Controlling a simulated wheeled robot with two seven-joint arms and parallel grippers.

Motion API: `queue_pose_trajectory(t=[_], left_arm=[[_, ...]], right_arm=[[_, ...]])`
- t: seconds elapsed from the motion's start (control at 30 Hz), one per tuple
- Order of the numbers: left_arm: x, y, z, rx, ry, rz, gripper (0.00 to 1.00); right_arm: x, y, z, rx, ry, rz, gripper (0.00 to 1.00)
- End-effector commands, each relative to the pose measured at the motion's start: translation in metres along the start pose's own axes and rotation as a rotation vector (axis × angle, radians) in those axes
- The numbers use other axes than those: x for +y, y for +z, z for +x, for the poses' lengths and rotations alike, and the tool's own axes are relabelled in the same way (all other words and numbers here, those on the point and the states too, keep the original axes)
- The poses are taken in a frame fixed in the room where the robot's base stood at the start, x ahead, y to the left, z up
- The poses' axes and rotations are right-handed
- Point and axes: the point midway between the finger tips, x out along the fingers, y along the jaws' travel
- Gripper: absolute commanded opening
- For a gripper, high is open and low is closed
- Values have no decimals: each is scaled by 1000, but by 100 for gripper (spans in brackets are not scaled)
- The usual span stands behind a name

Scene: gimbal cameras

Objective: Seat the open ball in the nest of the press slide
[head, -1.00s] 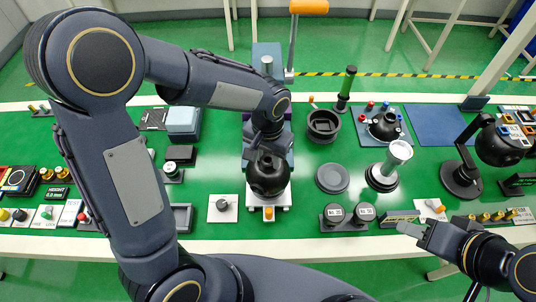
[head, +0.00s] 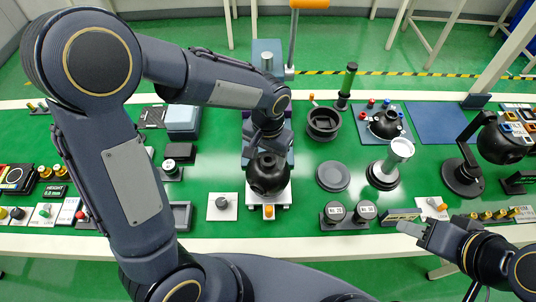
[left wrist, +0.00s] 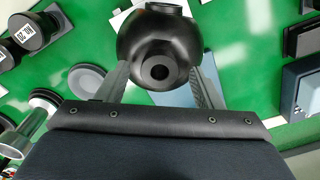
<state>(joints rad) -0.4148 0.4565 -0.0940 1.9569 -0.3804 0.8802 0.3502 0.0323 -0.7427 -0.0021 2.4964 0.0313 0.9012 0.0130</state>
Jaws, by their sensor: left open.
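The open ball (head: 268,174) is a black sphere with round holes. In the head view it sits at the white press slide (head: 284,194), with an orange knob in front; the nest under it is hidden. My left gripper (head: 266,148) is just behind the ball, reaching down to it. In the left wrist view the ball (left wrist: 160,40) lies between the two spread fingers of my left gripper (left wrist: 162,80), one on each side. Whether the fingers touch it is unclear. My right gripper (head: 414,232) is at the front right, away from the ball; its jaw opening is unclear.
A round grey disc (head: 333,176) and a black ring holder (head: 323,123) stand right of the slide. Two dark weights (head: 350,212) stand front right. A white plate with a knob (head: 222,206) is close on the left. A lever with an orange handle (head: 309,4) rises behind.

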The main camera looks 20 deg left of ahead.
Motion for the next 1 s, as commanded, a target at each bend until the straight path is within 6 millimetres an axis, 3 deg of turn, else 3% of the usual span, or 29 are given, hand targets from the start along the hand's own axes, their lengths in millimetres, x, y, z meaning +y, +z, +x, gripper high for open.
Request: queue_pose_trajectory(t=[0.3, 0.43, 1.0], left_arm=[[0, -1, -53, 6, 2, 0, 60], [0, -1, -67, 4, 1, 0, 60], [0, 0, -73, 0, 1, 0, 60]], right_arm=[[1, 1, 2, 0, 0, 0, 39], [1, 1, 2, 0, 0, 0, 39], [1, 1, 2, 0, 0, 0, 39]])
